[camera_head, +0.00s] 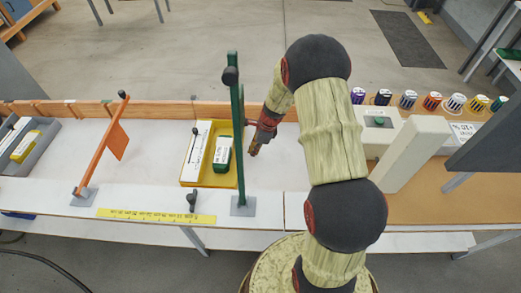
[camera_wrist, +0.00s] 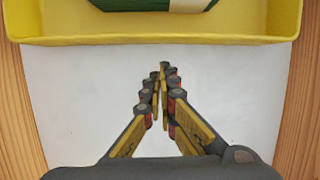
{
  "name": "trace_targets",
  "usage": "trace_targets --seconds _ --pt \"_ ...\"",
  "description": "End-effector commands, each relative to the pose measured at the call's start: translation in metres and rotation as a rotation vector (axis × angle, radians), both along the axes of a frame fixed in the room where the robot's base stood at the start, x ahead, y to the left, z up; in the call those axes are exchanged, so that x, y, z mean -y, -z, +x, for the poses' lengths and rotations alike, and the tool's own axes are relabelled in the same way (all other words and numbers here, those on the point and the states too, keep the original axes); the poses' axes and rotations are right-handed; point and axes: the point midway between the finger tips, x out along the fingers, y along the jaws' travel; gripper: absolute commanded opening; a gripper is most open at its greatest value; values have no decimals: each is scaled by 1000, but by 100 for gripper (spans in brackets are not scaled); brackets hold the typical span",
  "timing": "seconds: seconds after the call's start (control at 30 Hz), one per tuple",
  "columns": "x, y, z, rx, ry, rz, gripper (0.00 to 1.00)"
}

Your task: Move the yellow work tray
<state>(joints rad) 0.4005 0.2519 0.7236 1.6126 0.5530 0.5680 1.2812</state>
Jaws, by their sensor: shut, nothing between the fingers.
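The yellow work tray (camera_head: 208,182) sits on the white tabletop just left of the green post. It holds a white lettered strip (camera_head: 196,152) and a green box with a white label (camera_head: 222,150). My gripper (camera_head: 254,152) is to the right of the tray, apart from it, and the green post stands between them in the head view. In the wrist view the tray's near wall (camera_wrist: 160,40) spans the top, with part of the green box inside. My gripper (camera_wrist: 164,70) is shut and empty, its tips short of that wall. The tray's far side is out of the wrist view.
The green post (camera_head: 238,120) and an orange barrier (camera_head: 117,140) flank the tray. A yellow ruler strip (camera_head: 150,215) and a small black knob (camera_head: 191,198) are in front. A grey bin (camera_head: 38,150) is far left; a press (camera_head: 410,150) and several spools are right.

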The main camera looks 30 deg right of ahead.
Motion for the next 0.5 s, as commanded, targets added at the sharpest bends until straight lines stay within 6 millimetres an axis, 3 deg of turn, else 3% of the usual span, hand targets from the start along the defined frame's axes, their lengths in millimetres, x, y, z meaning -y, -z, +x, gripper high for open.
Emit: trace_targets --seconds 0.2,0.5 --pt "-17 0 10 -1 -2 1 0" --pt "-19 -1 11 -2 -1 0 0"
